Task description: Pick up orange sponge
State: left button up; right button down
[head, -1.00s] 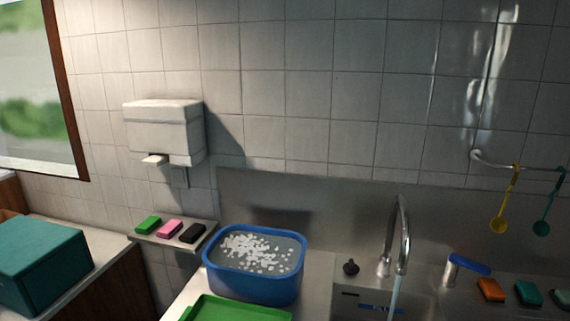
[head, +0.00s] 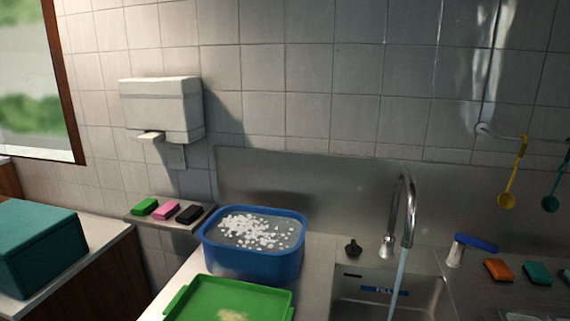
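The orange sponge (head: 498,270) lies on the steel counter at the right of the head view, right of the sink. A teal sponge (head: 537,273) lies just to its right, apart from it. Neither of my grippers shows in the head view, so I cannot see whether either one is open or shut.
Water runs from the tap (head: 407,205) into the sink (head: 385,292). A blue-topped object (head: 474,243) stands left of the orange sponge. A blue tub (head: 252,262) and green tray (head: 230,300) stand left of the sink. A small shelf holds green (head: 144,207), pink and black sponges.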

aim_at(498, 270)
jog(key=z, duration=1.35)
